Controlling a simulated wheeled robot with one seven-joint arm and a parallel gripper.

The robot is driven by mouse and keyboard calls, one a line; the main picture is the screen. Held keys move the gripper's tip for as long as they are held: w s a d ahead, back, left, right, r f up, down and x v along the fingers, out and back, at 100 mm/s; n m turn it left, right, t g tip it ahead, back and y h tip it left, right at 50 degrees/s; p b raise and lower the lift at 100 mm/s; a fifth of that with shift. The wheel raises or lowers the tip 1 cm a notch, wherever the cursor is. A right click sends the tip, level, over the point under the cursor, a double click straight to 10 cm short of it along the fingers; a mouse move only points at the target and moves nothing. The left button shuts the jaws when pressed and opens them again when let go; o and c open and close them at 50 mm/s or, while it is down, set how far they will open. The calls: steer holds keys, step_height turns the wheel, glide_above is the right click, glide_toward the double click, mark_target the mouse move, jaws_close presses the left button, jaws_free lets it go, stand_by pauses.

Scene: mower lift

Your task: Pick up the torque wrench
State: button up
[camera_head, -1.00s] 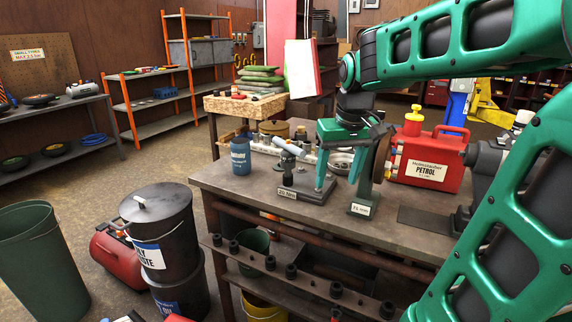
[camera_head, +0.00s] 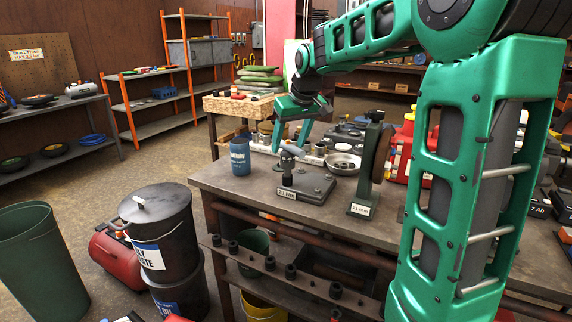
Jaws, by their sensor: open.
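A small stand (camera_head: 308,188) with a dark flat base and a label that seems to read 20 Nm sits on the workbench (camera_head: 234,185). A short pale grey-blue cylinder (camera_head: 291,149) tops its post; it may be the torque wrench's handle, but I cannot tell for sure. My green gripper (camera_head: 290,146) hangs just above and around this top end in the picture, its two fingers apart and pointing down. Nothing shows held between them. Whether the fingers are level with the cylinder or behind it, I cannot tell.
A blue can (camera_head: 240,157) stands just left of the stand. A dark upright stand with a wheel (camera_head: 370,165) is close on the right. A metal bowl (camera_head: 343,163) lies behind. A red petrol can (camera_head: 405,150) is partly hidden by my arm.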

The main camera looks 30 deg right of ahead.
mark_target(287, 153)
steer(key=x, duration=0.5)
steer(key=shift+s+f, duration=0.1)
steer(key=shift+s, duration=0.25)
steer(key=shift+c, duration=0.2)
jaws_close()
